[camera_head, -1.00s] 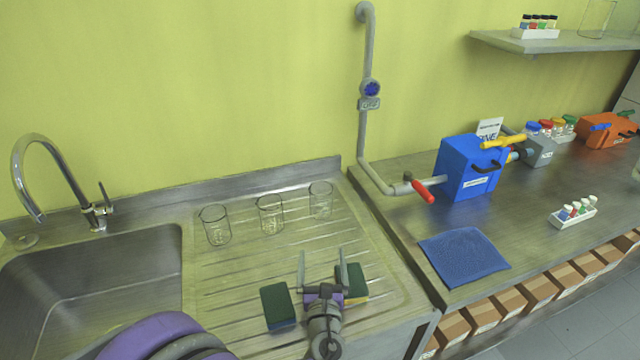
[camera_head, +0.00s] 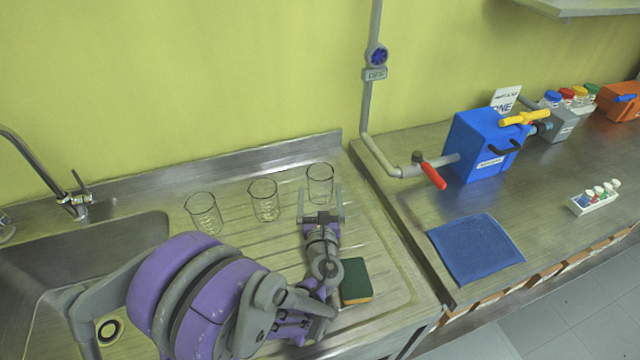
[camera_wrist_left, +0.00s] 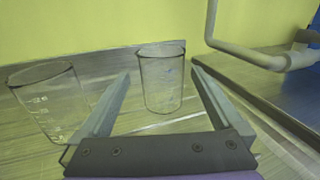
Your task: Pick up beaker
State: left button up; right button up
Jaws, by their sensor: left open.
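Three clear glass beakers stand upright in a row on the ribbed steel drainboard: a left beaker (camera_head: 204,213), a middle beaker (camera_head: 264,201) and a right beaker (camera_head: 320,183). My left gripper (camera_head: 321,196) is open and empty, just in front of the right beaker. In the left wrist view the right beaker (camera_wrist_left: 161,80) stands ahead between the two fingers (camera_wrist_left: 160,100), seemingly just beyond the tips. Another beaker (camera_wrist_left: 50,103) shows at the left of that view, outside the left finger. My right gripper is not in view.
A green and yellow sponge (camera_head: 355,281) lies beside my left arm. The sink (camera_head: 60,262) is at the left. A grey pipe (camera_head: 390,160) runs behind and right of the right beaker. A blue cloth (camera_head: 475,248) and a blue box (camera_head: 482,147) are on the right counter.

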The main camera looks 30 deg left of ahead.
aim_at(320, 186)
pick_arm(q)
jog(key=p+x, duration=0.1)
jog(key=x, duration=0.4)
jog(key=shift+w, duration=0.35)
jog(key=shift+s, duration=0.1)
jog(key=shift+c, duration=0.9)
jog(key=c, duration=0.9)
